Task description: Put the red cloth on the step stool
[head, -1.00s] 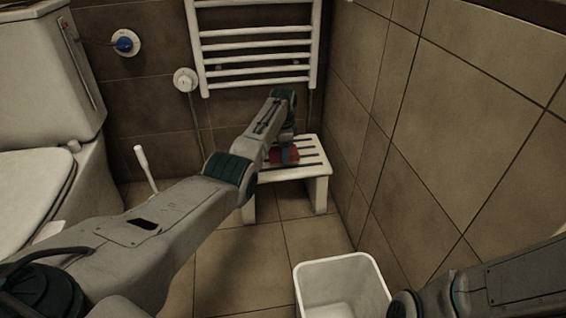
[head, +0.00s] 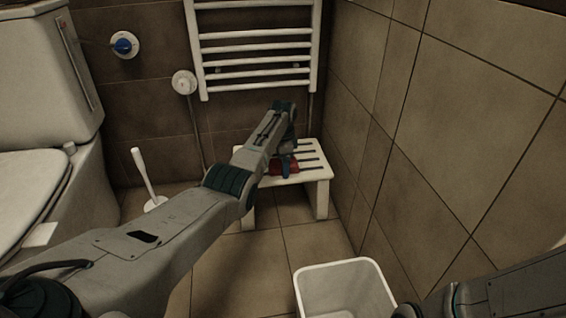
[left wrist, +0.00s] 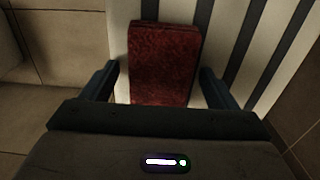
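The red cloth (head: 277,169) is a small folded block on the slatted top of the white step stool (head: 315,172), in front of the tiled wall. In the left wrist view the cloth (left wrist: 165,62) lies over the pale slats of the stool (left wrist: 225,40). My left gripper (head: 287,165) is at the cloth and partly hides it in the head view. In the left wrist view my left gripper (left wrist: 160,68) has its fingers spread either side of the cloth, with gaps on both sides. My right gripper is out of view.
A white bin (head: 345,290) stands on the floor in front of the stool. A towel radiator (head: 255,47) hangs behind it. A toilet (head: 45,150) and a toilet brush (head: 145,172) are on the left. A tiled wall (head: 450,130) closes the right side.

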